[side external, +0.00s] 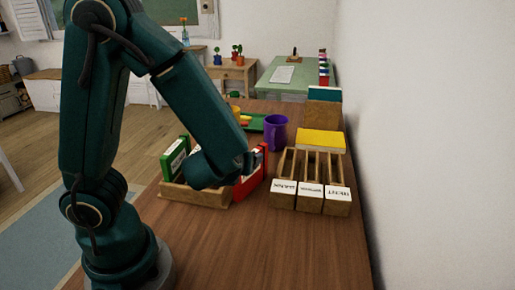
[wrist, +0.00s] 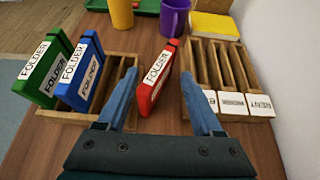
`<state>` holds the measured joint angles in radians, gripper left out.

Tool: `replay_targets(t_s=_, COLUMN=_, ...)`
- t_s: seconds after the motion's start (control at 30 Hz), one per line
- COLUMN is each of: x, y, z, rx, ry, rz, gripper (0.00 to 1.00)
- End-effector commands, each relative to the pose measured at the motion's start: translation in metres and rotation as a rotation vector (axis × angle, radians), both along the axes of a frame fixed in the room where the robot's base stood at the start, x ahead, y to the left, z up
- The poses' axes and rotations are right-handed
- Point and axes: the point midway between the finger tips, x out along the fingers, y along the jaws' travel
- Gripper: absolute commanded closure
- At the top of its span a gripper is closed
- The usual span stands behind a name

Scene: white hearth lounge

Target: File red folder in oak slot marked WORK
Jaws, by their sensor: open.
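My gripper (wrist: 158,76) is open, with one blue finger on each side of the red folder; clear gaps show and I cannot tell any contact. The oak slot holder (side external: 283,203) stands to the right, with several narrow empty slots and white labels on its front. It also shows in the wrist view (wrist: 243,68). The label lettering is too small to read surely, and my right finger hides part of the leftmost label.
A green folder (wrist: 45,68) and a blue folder (wrist: 82,72) stand in the left of the rack (side external: 197,198). A white wall borders the right. The table front is clear.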

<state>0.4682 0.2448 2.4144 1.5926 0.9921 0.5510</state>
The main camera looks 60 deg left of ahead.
Motion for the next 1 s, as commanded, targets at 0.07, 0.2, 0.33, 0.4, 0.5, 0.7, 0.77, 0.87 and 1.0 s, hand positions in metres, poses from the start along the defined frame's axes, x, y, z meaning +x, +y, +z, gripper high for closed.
replay_targets(t_s=0.07, x=0.001, y=-0.001, z=-0.003, rx=0.005, ry=0.011, rz=-0.009, gripper=0.32)
replay_targets(t_s=0.2, x=0.009, y=0.007, z=-0.009, rx=0.005, ry=0.009, rz=-0.007, gripper=0.32)
replay_targets(t_s=0.33, x=0.018, y=0.017, z=-0.017, rx=0.003, ry=0.01, rz=-0.004, gripper=0.32)
replay_targets(t_s=0.4, x=0.023, y=0.021, z=-0.02, rx=0.004, ry=0.009, rz=-0.006, gripper=0.32)
replay_targets(t_s=0.5, x=0.028, y=0.026, z=-0.024, rx=0.001, ry=0.008, rz=-0.006, gripper=0.32)
replay_targets(t_s=0.7, x=0.032, y=0.029, z=-0.027, rx=-0.001, ry=0.006, rz=-0.008, gripper=0.32)
replay_targets(t_s=0.77, x=0.032, y=0.029, z=-0.026, rx=0.0, ry=0.005, rz=-0.008, gripper=0.32)
replay_targets(t_s=0.87, x=0.032, y=0.029, z=-0.026, rx=0.0, ry=0.005, rz=-0.008, gripper=0.32)
replay_targets(t_s=1.0, x=0.031, y=0.029, z=-0.026, rx=0.0, ry=0.005, rz=-0.008, gripper=0.82)
